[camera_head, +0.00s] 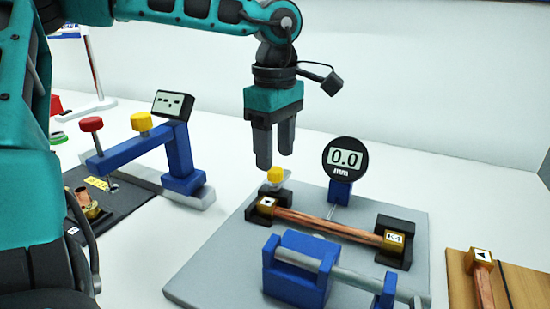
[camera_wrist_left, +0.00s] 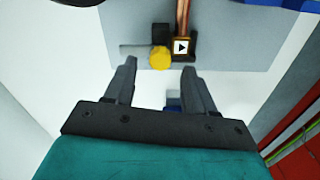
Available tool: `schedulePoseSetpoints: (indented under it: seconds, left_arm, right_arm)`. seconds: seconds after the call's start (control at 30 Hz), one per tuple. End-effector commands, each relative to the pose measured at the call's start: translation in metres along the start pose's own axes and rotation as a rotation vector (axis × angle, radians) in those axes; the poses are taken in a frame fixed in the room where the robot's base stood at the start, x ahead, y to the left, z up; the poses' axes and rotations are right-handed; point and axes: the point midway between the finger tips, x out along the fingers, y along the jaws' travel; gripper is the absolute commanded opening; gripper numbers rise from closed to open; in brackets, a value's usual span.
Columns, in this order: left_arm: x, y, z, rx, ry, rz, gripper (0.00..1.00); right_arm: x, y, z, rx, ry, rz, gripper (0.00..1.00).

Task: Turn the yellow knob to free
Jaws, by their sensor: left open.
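A small yellow knob (camera_head: 275,174) sits on a grey mount at the back left of a grey plate (camera_head: 215,262). My left gripper (camera_head: 274,161) points down just above this knob, open and empty. In the left wrist view the yellow knob (camera_wrist_left: 160,60) shows between the two fingertips, apart from both. Any marking for its setting cannot be read. A second yellow knob (camera_head: 141,121) stands on a blue bar farther left, beside a red one. My right gripper is not in view.
On the plate, a copper bar (camera_head: 325,224) lies between two dark holders. A round gauge (camera_head: 345,158) reading 0.0 mm stands behind it, and a blue clamp (camera_head: 297,285) in front. A wooden board (camera_head: 515,290) is at right. White table lies between the plate and the blue device.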

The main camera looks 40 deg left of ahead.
Motion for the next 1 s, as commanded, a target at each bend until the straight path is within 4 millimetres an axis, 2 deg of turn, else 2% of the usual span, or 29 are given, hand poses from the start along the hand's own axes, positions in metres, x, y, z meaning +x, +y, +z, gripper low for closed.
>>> schedulePoseSetpoints:
  seconds: [0.03, 0.2, 0.4, 0.6, 1.0]
  left_arm:
    - [-0.016, 0.001, 0.000, -0.001, 0.001, 0.006, 0.55]
    - [-0.054, 0.001, 0.000, -0.001, 0.001, 0.004, 0.55]
    - [-0.086, 0.000, 0.000, 0.000, 0.002, 0.002, 0.55]
    - [-0.097, 0.000, 0.000, 0.000, 0.000, 0.000, 0.55]
    - [-0.097, 0.000, 0.000, 0.001, 0.001, 0.000, 0.55]
  right_arm:
    - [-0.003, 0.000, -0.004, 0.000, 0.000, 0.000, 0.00]
    - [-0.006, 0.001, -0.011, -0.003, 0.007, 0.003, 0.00]
    - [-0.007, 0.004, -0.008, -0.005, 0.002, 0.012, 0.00]
    - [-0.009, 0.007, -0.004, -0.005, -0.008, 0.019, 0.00]
    - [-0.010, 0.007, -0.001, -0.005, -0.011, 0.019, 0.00]
